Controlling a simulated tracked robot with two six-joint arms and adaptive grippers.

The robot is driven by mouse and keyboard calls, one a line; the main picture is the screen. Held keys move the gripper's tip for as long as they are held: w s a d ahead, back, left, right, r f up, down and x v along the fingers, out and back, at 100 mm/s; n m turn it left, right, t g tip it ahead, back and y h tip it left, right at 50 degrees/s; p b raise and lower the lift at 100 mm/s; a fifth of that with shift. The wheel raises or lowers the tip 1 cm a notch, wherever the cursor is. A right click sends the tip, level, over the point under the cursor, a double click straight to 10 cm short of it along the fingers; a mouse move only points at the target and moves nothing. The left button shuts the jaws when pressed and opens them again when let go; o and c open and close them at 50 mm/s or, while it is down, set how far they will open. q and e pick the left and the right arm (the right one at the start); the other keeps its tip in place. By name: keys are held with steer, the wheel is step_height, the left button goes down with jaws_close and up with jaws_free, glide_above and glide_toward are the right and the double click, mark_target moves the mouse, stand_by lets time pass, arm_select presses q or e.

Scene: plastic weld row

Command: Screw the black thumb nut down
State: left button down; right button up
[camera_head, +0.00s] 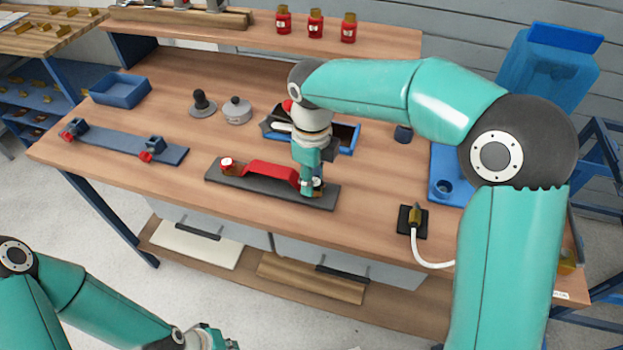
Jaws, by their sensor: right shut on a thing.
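A dark flat fixture plate (260,188) lies on the wooden bench with a red bracket-like part (270,172) along its top. A red and white fitting (227,163) is at the plate's left end. My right gripper (309,188) points down at the plate's right end, at the end of the red part. It is shut on what looks like the black thumb nut (318,184), mostly hidden by the fingers. My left gripper (215,342) is low at the bottom edge, away from the bench and partly cut off; its opening cannot be made out.
A blue open bin (350,136) stands behind my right gripper. A black knob (200,102) and a grey lidded pot (237,110) stand behind the plate. A blue strip with clamps (125,143) lies left. A brass-tipped tool (414,215) with a white cable rests right.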

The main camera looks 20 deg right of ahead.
steer(key=o, duration=0.9)
steer(key=shift+c, duration=0.2)
steer(key=n+p, duration=0.1)
steer(key=n, duration=0.5)
steer(key=shift+s+r, duration=0.1)
steer(key=shift+s, duration=0.05)
steer(key=n+p, duration=0.1)
steer(key=n, duration=0.5)
steer(key=shift+s+n+p, duration=0.2)
steer(key=shift+n+p, duration=0.1)
steer(key=shift+p, duration=0.1)
steer(key=n+p, duration=0.1)
steer(key=n, duration=0.5)
steer(key=shift+s+d, duration=0.1)
steer(key=shift+s, duration=0.05)
steer(key=n+p, duration=0.1)
steer(key=n, duration=0.3)
steer(key=shift+s+f, duration=0.1)
steer(key=shift+f, duration=0.1)
